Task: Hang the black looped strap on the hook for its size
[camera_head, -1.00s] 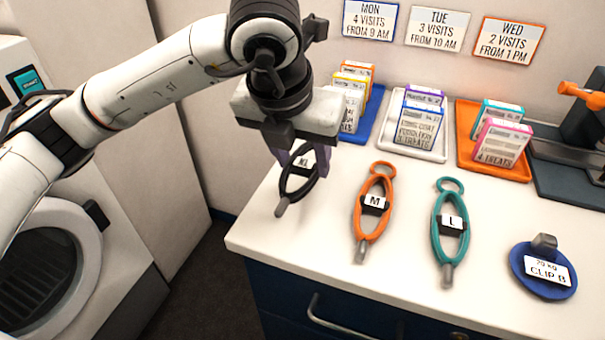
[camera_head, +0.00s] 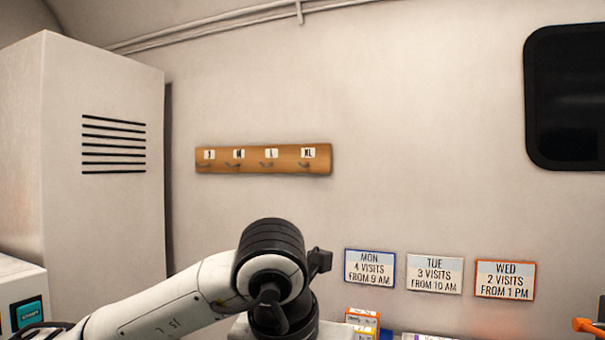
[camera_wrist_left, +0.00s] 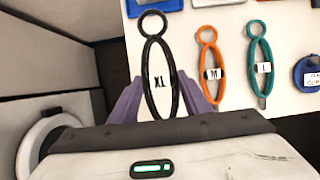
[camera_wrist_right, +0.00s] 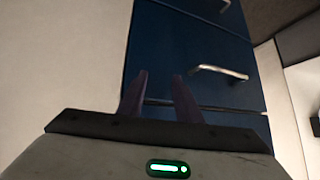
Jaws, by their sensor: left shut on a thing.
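The black looped strap (camera_wrist_left: 146,75), with a white tag that reads XL upside down, is between the purple fingers of my left gripper (camera_wrist_left: 160,88) in the left wrist view. The gripper is shut on it, and its small ring points away from the wrist. In the head view the fingers and strap are below the frame. The wooden hook board (camera_head: 263,170) is on the wall, with hooks tagged S, M, L and XL from left to right. The XL hook (camera_head: 305,164) is at the right end and bare. My right gripper (camera_wrist_right: 160,88) is open and empty.
An orange M strap (camera_wrist_left: 209,62) and a teal L strap (camera_wrist_left: 260,65) lie on the white counter (camera_wrist_left: 234,80). A tall cabinet (camera_head: 95,160) stands left of the board. Day signs hang lower right. Blue drawers (camera_wrist_right: 190,60) are before my right gripper.

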